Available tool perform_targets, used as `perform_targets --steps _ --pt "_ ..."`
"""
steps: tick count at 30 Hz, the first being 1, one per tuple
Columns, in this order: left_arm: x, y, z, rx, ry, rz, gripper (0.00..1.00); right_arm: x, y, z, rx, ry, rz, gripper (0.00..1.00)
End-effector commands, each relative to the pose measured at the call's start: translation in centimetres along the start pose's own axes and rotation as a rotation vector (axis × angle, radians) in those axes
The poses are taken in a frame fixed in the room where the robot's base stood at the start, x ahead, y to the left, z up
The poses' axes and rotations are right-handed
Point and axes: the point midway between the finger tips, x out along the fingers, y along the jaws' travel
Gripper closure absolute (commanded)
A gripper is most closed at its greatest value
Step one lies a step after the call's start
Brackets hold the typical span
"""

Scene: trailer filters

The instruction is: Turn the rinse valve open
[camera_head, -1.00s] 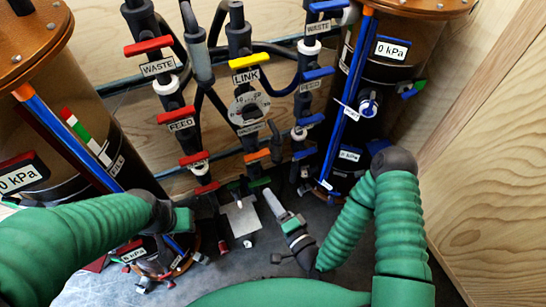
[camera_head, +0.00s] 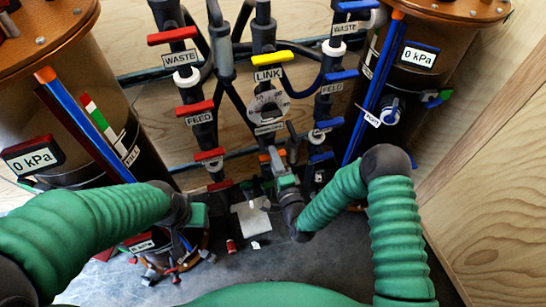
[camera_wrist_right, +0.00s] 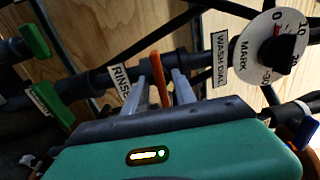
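The rinse valve has an orange handle (camera_wrist_right: 159,78), with a "RINSE" label (camera_wrist_right: 122,82) beside it on a dark pipe in the right wrist view. In the head view a small part of the orange handle (camera_head: 264,158) shows beside my right gripper (camera_head: 279,158). In the right wrist view the two grey fingers of my right gripper (camera_wrist_right: 160,88) stand apart on either side of the handle, with visible gaps. My left gripper (camera_head: 196,214) is low at the left in the head view; its fingers are not clear.
A yellow "LINK" handle (camera_head: 271,59) and a round dial (camera_head: 268,104) sit above. Red handles (camera_head: 195,107) are at left, blue handles (camera_head: 338,76) at right. Two tall filter cylinders flank the pipes. Green handles (camera_wrist_right: 50,102) are left of the rinse valve in the wrist view.

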Motion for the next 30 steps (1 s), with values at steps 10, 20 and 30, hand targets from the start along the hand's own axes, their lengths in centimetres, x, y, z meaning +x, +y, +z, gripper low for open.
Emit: perform_targets --steps 10,20,30 --pt "0.1 0.0 0.02 0.0 0.0 0.0 0.64 0.89 -0.04 0.01 -0.001 0.0 0.001 0.67" --pt "0.1 0.0 0.02 0.0 0.0 0.0 0.64 0.84 0.02 0.01 -0.001 0.0 0.002 1.0" --pt "0.1 0.0 0.02 0.0 0.0 0.0 0.64 0.8 0.14 0.02 -0.009 -0.001 0.005 1.0"
